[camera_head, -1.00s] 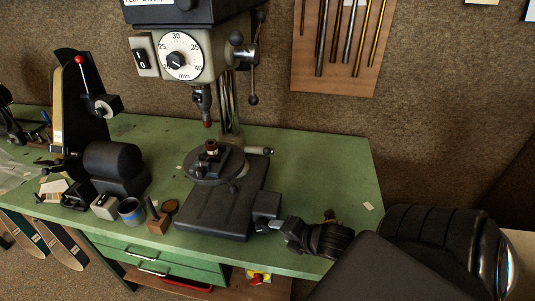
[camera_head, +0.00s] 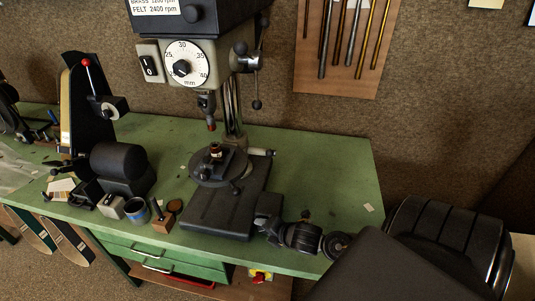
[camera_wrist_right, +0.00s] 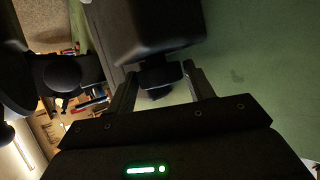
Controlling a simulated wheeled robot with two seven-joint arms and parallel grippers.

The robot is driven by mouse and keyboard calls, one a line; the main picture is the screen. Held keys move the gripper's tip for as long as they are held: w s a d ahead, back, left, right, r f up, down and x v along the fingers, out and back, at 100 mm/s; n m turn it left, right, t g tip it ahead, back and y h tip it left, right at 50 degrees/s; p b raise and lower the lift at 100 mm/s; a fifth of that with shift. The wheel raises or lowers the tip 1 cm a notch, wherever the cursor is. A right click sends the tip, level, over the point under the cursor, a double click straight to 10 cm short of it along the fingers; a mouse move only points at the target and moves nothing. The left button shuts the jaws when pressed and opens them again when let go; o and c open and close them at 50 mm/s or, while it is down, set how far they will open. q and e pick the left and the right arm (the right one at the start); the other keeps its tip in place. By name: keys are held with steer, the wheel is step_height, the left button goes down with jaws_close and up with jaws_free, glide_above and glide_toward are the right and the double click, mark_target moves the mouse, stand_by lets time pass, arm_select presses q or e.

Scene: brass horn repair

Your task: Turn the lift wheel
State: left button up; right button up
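The drill press (camera_head: 182,62) stands on the green bench, with its round table (camera_head: 212,170) above a dark base (camera_head: 222,210). A black box (camera_head: 268,203) sits at the base's right side. In the wrist view a dark round knob, seemingly the lift wheel (camera_wrist_right: 160,74), sticks out of the black box (camera_wrist_right: 150,28). My right gripper (camera_wrist_right: 163,84) has its fingers apart, one on each side of this wheel. The right finger is close to it; contact is unclear. In the head view my right gripper (camera_head: 274,229) is by the box and hides the wheel. My left gripper is not in view.
A black belt machine (camera_head: 82,110) with a red-tipped lever stands left of the press. A blue-rimmed cup (camera_head: 136,210) and a wooden block (camera_head: 163,223) are near the front edge. The bench right of the press is mostly clear. Rods hang on a wall board (camera_head: 342,80).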

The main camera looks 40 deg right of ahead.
steer(key=c, duration=0.6)
steer(key=shift+f+b, duration=0.25)
steer(key=shift+b, duration=0.15)
steer(key=t+b, duration=0.1)
steer(key=b, duration=0.1)
steer(key=f+m+t+y+b, duration=0.1)
steer(key=t+b, duration=0.1)
steer(key=b, duration=0.1)
steer(key=shift+s+d+t+y, duration=0.1)
steer(key=shift+s+t+y, duration=0.1)
steer(key=shift+t+y, duration=0.1)
steer(key=shift+r+m+b, duration=0.15)
steer(key=shift+m+b, duration=0.15)
steer(key=shift+b, duration=0.2)
steer(key=shift+r+t, duration=0.2)
steer(key=shift+t, duration=0.3)
steer(key=o, duration=0.7)
steer(key=shift+r, duration=0.1)
